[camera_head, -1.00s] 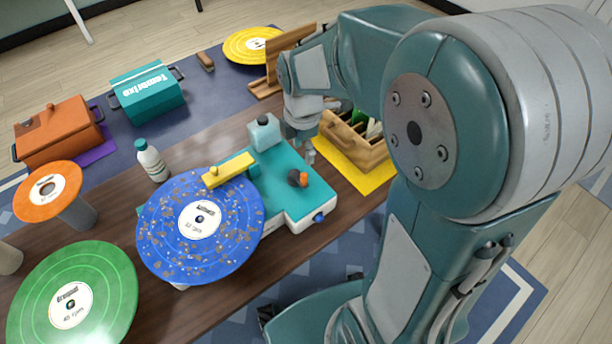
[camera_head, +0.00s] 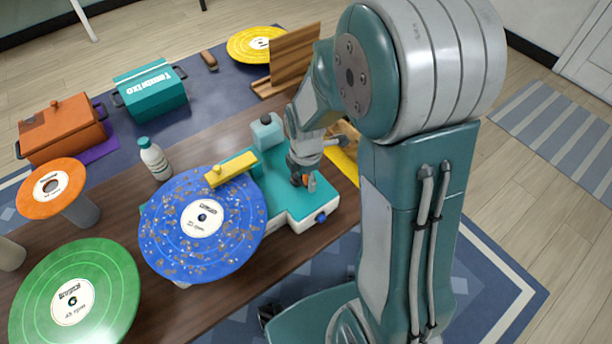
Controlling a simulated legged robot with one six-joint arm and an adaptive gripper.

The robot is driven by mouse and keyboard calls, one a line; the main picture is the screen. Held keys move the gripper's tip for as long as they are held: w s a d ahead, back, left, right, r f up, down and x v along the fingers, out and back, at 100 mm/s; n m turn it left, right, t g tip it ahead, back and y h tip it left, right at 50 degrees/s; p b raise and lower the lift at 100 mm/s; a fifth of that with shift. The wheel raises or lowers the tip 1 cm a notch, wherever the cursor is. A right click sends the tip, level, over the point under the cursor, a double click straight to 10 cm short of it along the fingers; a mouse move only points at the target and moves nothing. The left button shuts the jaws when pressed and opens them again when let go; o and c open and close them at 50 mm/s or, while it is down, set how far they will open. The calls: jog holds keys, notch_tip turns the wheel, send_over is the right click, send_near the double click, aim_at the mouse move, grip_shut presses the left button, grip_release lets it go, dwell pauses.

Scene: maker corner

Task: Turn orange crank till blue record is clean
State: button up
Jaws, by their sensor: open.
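The blue record (camera_head: 235,220) lies on the teal-topped cleaning machine (camera_head: 270,190), with brown and grey specks over much of its surface. A yellow arm (camera_head: 232,169) reaches over its upper edge. The orange crank (camera_head: 311,183) is on the machine's right part, small and partly covered. My gripper (camera_head: 300,172) is open and points down right at the crank. Whether its fingers straddle or touch the crank is too small to tell. A blue knob (camera_head: 321,217) sits on the machine's right front side.
A green record (camera_head: 100,285) and an orange record (camera_head: 45,190) rest on stands at left. A white bottle (camera_head: 155,162) and a teal bottle (camera_head: 266,135) stand behind the machine. A wooden stand (camera_head: 294,52), teal box (camera_head: 150,92) and orange box (camera_head: 60,135) are farther back.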

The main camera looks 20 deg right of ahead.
grip_shut()
